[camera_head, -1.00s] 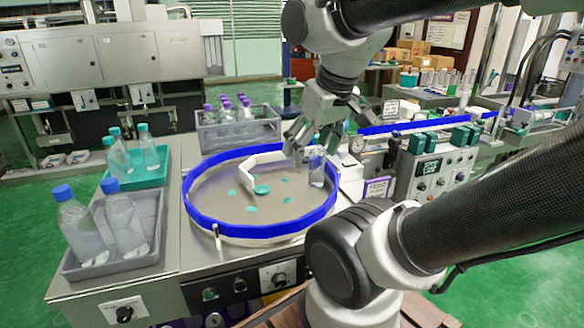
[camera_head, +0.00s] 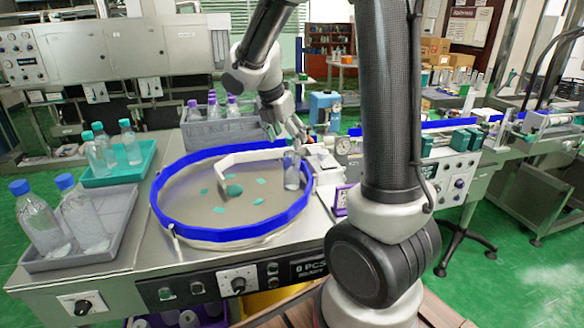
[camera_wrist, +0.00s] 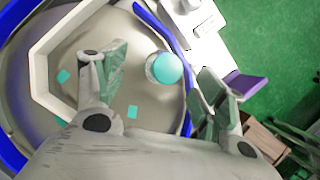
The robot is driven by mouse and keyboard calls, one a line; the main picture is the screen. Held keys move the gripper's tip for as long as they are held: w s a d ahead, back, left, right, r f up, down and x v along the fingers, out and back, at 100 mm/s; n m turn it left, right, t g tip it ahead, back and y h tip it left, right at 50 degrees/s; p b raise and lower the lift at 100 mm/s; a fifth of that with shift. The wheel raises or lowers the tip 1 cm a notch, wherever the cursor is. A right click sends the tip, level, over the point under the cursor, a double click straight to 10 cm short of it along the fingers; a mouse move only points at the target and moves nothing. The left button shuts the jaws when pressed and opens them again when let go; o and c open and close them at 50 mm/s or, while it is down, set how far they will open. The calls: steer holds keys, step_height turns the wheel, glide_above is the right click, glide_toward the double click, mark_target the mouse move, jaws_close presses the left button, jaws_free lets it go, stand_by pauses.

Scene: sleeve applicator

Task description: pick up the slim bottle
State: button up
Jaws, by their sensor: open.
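A clear slim bottle (camera_head: 291,173) stands upright on the round turntable (camera_head: 215,208), near the right side of its blue rim. From above, in the wrist view, its teal cap (camera_wrist: 168,68) shows, with the clear body (camera_wrist: 150,68) mostly hidden beneath. My gripper (camera_head: 287,137) is just above the bottle in the head view and partly hides its top. In the wrist view my gripper (camera_wrist: 163,92) has its two fingers spread wide, with the cap between their lines and a little beyond the tips. Nothing is held.
Several teal pieces lie on the turntable. A white angled guide (camera_head: 235,160) stands close left of the bottle. A grey tray (camera_head: 88,255) and a teal tray (camera_head: 118,176) hold bottles at left. A grey crate (camera_head: 205,133) with purple-capped bottles stands behind.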

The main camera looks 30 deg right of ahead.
mark_target(294, 153)
steer(key=x, duration=0.7)
steer(key=shift+s+d+r, duration=0.1)
steer(key=shift+s+d, duration=0.1)
steer(key=shift+d, duration=0.05)
steer(key=c, duration=1.3)
